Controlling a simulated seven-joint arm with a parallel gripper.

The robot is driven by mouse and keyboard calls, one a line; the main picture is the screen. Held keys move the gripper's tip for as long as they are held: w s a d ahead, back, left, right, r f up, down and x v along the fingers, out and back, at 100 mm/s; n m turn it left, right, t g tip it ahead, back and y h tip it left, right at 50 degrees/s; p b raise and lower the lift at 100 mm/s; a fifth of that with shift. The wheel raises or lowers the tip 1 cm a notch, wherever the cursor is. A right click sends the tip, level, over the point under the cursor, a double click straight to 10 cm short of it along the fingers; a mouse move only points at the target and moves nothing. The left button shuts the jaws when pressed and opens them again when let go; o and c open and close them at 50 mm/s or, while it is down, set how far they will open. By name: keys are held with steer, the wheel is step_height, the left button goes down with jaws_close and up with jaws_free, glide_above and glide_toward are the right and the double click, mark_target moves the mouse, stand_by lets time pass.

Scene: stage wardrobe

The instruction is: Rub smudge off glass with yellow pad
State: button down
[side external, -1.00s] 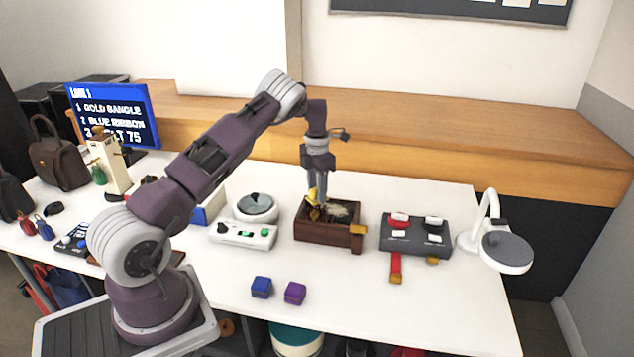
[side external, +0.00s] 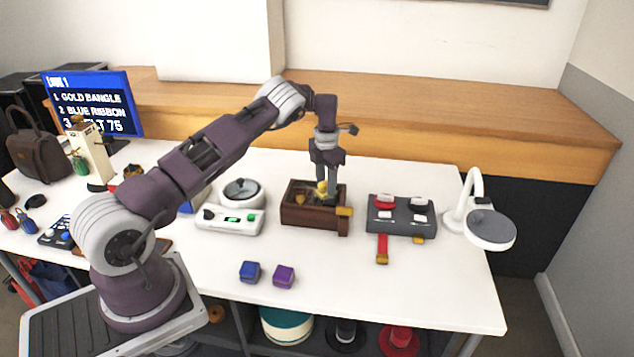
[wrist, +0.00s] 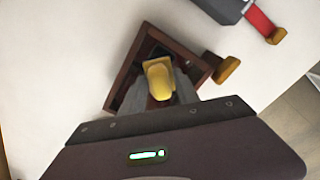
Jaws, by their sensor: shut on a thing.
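My gripper (side external: 327,193) points down into a dark brown wooden box (side external: 300,217) on the white table. It is shut on a yellow pad (wrist: 160,79), which sits between the fingertips inside the box in the wrist view. The pad also shows as a small yellow patch at the fingertips in the side view (side external: 321,187). The box (wrist: 124,78) has a yellow-brown knob (wrist: 228,70) on one side. The pad and fingers cover much of the box's inside, and I cannot make out glass or a smudge there.
A dark grey switch panel (side external: 402,216) with a red handle (side external: 382,249) stands right of the box. A white device with a round dish (side external: 231,220) stands left. Blue (side external: 250,271) and purple (side external: 284,276) blocks lie in front. A lamp (side external: 490,229) stands far right.

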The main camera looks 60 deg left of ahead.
mark_target(303, 190)
steer(key=shift+w+d, duration=1.1)
steer(key=shift+d, duration=0.05)
steer(key=shift+s+a, duration=3.45)
steer(key=shift+a, duration=0.3)
steer(key=shift+w+d, duration=3.5)
steer(key=shift+w, duration=0.05)
steer(key=shift+s+a, duration=3.55)
step_height(303, 190, up, 8)
steer(key=shift+w+d, duration=0.1)
